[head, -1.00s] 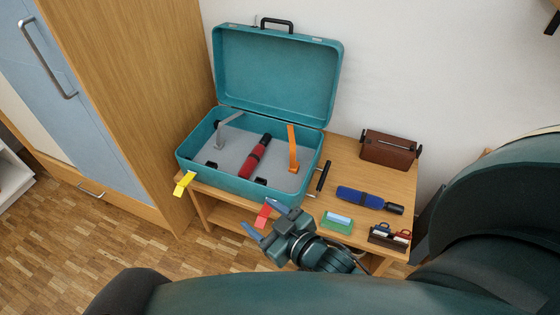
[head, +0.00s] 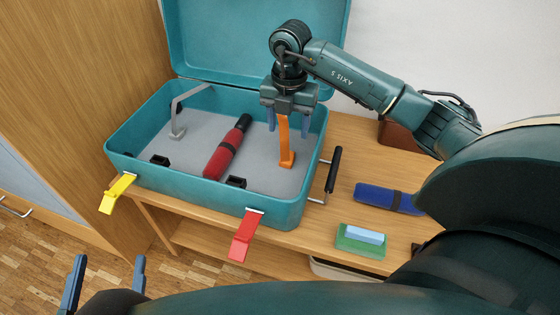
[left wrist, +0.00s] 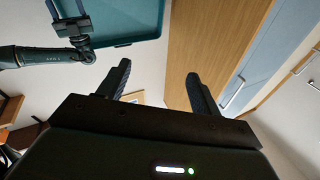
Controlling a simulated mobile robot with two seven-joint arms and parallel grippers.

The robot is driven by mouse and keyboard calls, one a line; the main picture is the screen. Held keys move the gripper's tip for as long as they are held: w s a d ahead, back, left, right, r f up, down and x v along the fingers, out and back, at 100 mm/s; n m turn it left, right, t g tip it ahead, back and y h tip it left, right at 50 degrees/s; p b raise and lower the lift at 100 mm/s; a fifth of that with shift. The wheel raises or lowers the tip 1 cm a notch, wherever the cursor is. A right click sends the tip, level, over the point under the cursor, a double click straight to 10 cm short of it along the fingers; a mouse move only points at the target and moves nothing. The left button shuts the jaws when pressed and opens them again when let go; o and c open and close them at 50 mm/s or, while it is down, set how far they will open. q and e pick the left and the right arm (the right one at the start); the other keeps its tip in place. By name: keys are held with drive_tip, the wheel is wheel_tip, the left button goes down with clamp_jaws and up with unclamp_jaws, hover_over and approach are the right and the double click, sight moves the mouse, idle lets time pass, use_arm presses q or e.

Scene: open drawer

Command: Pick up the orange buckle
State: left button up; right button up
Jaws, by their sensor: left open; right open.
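The orange buckle (head: 284,145) is an upright orange strip with a small foot, on the grey floor of the open teal suitcase (head: 190,195), at the right. My right gripper (head: 288,125) points down over it with open fingers, one to each side of the strip's upper part in the head view. The strip's top is hidden by the gripper; contact cannot be told. My left gripper (head: 108,262) is open and empty at the lower left, in front of the suitcase. Its two fingers also show in the left wrist view (left wrist: 157,78), with nothing between them.
In the suitcase are a red cylinder (head: 222,158) and a grey upright strip (head: 178,115). A yellow latch (head: 117,195) and a red latch (head: 243,238) hang at its front. A blue cylinder (head: 377,196) and a green-and-blue block (head: 358,246) lie on the table (head: 310,236).

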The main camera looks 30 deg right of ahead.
drive_tip(key=b, duration=0.2)
hover_over(286, 161)
drive_tip(key=s, duration=0.1)
drive_tip(key=f, duration=0.7)
drive_tip(key=shift+s+a+f, duration=0.15)
drive_tip(key=shift+s+a, duration=0.05)
drive_tip(key=f+b, duration=0.1)
drive_tip(key=f, duration=0.1)
drive_tip(key=w+f+b, duration=0.1)
drive_tip(key=f+b, duration=0.1)
drive_tip(key=f, duration=0.1)
drive_tip(key=shift+w+d, duration=0.15)
drive_tip(key=shift+f, duration=0.15)
use_arm(q)
drive_tip(key=shift+d+n+t+h, duration=0.3)
drive_tip(key=shift+d+n+h, duration=0.15)
drive_tip(key=shift+n+h, duration=0.05)
use_arm(e)
drive_tip(key=c, duration=1.1)
